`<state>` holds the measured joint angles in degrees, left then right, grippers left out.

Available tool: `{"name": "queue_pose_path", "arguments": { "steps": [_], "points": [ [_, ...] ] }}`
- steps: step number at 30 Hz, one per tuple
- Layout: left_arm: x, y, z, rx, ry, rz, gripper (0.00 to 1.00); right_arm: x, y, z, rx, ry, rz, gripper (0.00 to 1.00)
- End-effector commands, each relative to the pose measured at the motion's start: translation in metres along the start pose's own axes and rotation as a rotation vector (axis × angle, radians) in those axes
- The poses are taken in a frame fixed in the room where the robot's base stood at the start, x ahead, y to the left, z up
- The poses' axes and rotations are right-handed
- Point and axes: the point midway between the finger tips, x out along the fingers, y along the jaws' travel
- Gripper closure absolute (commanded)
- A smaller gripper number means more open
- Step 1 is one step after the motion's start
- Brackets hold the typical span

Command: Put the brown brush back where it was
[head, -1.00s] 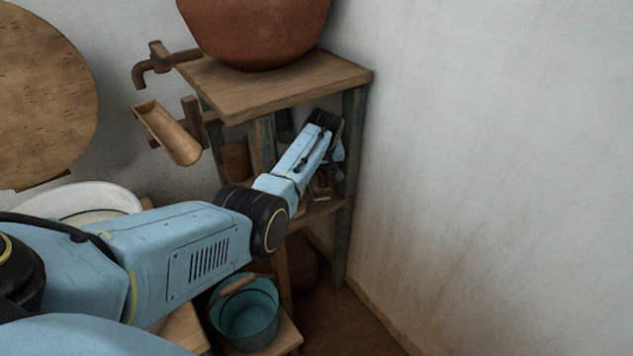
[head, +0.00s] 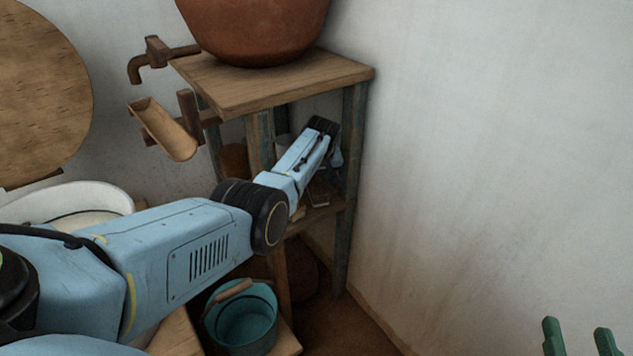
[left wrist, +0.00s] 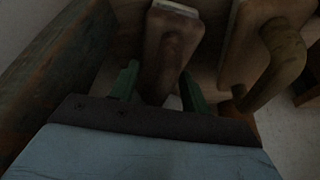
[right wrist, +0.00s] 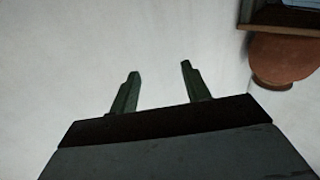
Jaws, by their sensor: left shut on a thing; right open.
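A brown brush (left wrist: 172,48) with a pale edge at its far end is between the green fingers of my left gripper (left wrist: 160,84), which is shut on it. In the head view my left arm reaches in under the top of the wooden stand, and its fingers and the brush are hidden there. A second brown wooden thing with a curved handle (left wrist: 283,50) is beside the brush, to its right in the left wrist view. My right gripper (right wrist: 160,73) is open and empty before the white wall; its green fingertips also show in the head view (head: 580,338).
The wooden stand (head: 270,88) bears a large clay pot (head: 255,30) on top and has a lower shelf with small things. A teal bucket (head: 243,320) stands below. A tap (head: 150,60) and a wooden scoop (head: 163,130) are at the left. The right side is open.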

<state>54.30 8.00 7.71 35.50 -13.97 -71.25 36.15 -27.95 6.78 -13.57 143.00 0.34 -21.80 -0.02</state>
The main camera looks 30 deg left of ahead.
Motion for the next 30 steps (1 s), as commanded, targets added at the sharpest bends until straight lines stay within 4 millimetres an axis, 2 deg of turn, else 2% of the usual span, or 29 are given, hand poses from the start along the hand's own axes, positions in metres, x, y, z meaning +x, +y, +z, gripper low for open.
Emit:
{"name": "queue_pose_path", "arguments": {
  "steps": [4,11,12,17,28,30],
  "points": [
    [0.0037,0.0002,0.0012,0.0,0.001,0.001,0.79,0.0003,-0.0024,-0.0116,0.003,0.074,-0.006,0.53],
    [0.0036,0.0001,0.0013,0.0,0.0,0.0,0.79,0.0003,-0.0027,-0.0142,0.003,0.085,-0.007,0.53],
    [0.0039,0.0,0.0018,0.0,-0.001,0.0,0.52,0.0003,-0.0027,-0.0142,0.003,0.084,-0.007,0.53],
    [0.004,0.0,0.0019,0.0,-0.001,0.0,0.31,0.0003,-0.0026,-0.014,0.003,0.084,-0.007,0.53],
    [0.0025,0.0001,0.0017,0.0,0.0,0.0,0.31,0.0004,-0.0027,-0.0133,0.003,0.073,-0.007,0.53],
    [0.0006,0.0,0.0016,0.0,0.0,0.0,0.31,0.0004,-0.0008,-0.0059,0.001,0.028,-0.002,0.53]
  ]
}}
